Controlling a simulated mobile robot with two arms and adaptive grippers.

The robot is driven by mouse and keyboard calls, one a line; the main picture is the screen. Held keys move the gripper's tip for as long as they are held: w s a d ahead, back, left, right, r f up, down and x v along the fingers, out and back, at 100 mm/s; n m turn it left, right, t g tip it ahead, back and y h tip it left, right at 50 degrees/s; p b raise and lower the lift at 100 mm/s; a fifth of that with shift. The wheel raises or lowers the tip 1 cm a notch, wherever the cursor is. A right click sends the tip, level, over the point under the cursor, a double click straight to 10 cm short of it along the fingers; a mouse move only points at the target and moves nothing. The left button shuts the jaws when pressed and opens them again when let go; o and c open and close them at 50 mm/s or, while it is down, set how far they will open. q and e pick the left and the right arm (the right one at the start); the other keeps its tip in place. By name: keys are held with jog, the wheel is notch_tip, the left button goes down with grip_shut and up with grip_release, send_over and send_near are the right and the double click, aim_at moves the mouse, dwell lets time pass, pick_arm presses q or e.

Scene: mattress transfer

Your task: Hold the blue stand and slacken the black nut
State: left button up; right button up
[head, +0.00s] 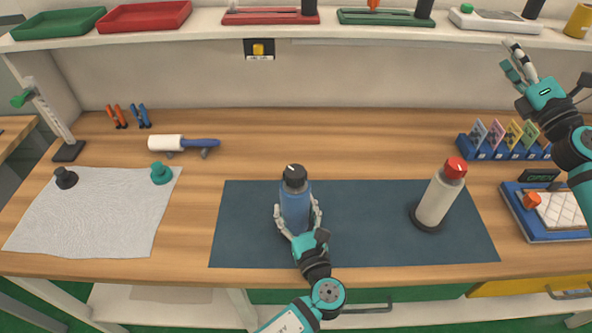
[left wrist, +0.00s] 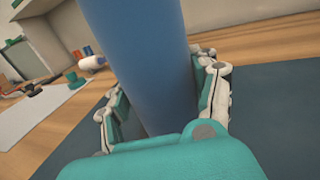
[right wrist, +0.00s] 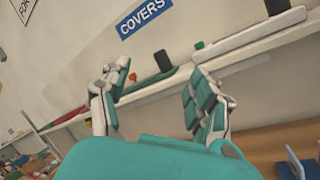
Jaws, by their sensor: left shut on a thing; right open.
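The blue stand (head: 295,208), a bottle-like cylinder, stands upright on the dark blue mat (head: 370,245). The black nut (head: 295,178), a dark cap with a pale mark, sits on its top. My left gripper (head: 298,224) is shut around the lower part of the blue stand. In the left wrist view the blue stand (left wrist: 145,60) fills the space between the fingers, and its top is out of frame. My right gripper (head: 513,62) is open and empty, raised at the upper right, well away from the black nut. It also shows in the right wrist view (right wrist: 160,100).
A white bottle with a red cap (head: 438,198) stands on the mat's right side. A grey cloth (head: 100,220) with a black and a teal knob lies left. A blue card rack (head: 505,148) and a blue tray (head: 548,236) are at right. A shelf (head: 300,27) runs above.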

jog(key=s+a+f+n+g+y, duration=0.1)
jog(key=s+a+n+g+y, duration=0.15)
jog(key=a+n+y, duration=0.45)
jog(key=n+g+y, duration=0.5)
jog(key=n+g, duration=1)
send_near(296, 170)
jog(key=a, duration=0.3)
jog(key=w+a, duration=0.1)
jog(key=a, duration=0.5)
jog(key=shift+w+f, duration=0.25)
jog(key=shift+f, duration=0.1)
jog(key=shift+w+a, duration=0.1)
jog(key=shift+a, duration=0.35)
jog(key=c, duration=1.2)
jog(key=shift+c, duration=0.2)
